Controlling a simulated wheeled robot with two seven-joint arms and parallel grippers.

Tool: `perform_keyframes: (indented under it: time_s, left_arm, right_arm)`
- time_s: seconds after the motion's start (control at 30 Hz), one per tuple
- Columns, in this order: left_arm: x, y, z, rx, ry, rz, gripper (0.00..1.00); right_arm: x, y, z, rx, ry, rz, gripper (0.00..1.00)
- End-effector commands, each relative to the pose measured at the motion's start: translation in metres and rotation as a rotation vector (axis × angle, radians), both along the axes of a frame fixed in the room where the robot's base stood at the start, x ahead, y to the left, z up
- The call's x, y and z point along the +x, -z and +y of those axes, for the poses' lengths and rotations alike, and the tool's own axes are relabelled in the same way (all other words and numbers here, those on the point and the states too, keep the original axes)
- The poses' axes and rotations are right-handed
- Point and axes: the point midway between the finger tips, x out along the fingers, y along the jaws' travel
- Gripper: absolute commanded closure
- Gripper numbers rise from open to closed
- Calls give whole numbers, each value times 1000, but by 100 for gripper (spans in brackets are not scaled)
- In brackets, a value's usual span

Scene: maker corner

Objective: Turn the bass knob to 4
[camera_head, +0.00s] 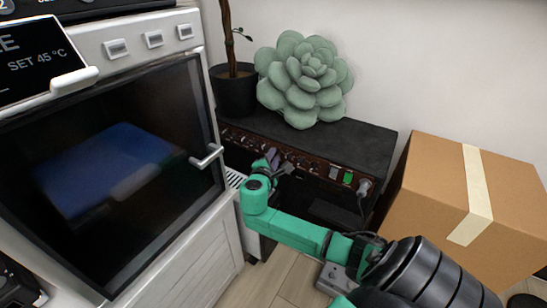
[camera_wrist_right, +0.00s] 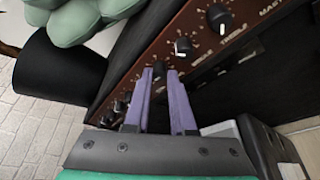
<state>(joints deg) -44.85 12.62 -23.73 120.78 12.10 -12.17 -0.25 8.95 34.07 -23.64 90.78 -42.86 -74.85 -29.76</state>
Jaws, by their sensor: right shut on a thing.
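The black amplifier (camera_head: 355,143) has a reddish-brown front panel with a row of dark knobs. My right gripper (camera_head: 272,158) reaches this panel from the front. In the right wrist view, its two purple fingers (camera_wrist_right: 163,75) are closed around one small knob (camera_wrist_right: 160,67), which they partly cover. By its place in the row, this looks like the bass knob; its label and pointer setting cannot be read. Two more black knobs with white pointer marks, one nearer (camera_wrist_right: 183,47) and one farther (camera_wrist_right: 218,16), sit to its right. My left gripper is out of view.
A green succulent cushion (camera_head: 305,80) and a potted plant (camera_head: 235,90) stand at the amplifier's back left. A cardboard box (camera_head: 440,190) is close on the right. A white machine with a dark glass door and handle (camera_head: 207,156) is close on the left.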

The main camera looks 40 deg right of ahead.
Motion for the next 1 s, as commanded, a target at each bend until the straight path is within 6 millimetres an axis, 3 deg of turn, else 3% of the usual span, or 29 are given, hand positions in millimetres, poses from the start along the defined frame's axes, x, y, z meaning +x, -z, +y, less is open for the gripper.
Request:
perform_keyframes:
  time_s: [0.33, 0.37, 0.4, 0.77, 1.0]
  left_arm:
    - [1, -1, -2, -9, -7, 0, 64]
    - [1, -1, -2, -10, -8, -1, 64]
    - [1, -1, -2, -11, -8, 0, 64]
    - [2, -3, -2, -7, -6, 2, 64]
    - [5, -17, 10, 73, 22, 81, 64]
  right_arm:
    - [0, 2, 1, 3, 0, 1, 100]
    - [0, 2, 1, 3, 0, 1, 73]
    - [0, 2, 1, 3, -1, 1, 64]
    - [-2, -1, 3, 2, -1, -1, 64]
    - [-24, -12, 36, 4, -4, 2, 64]
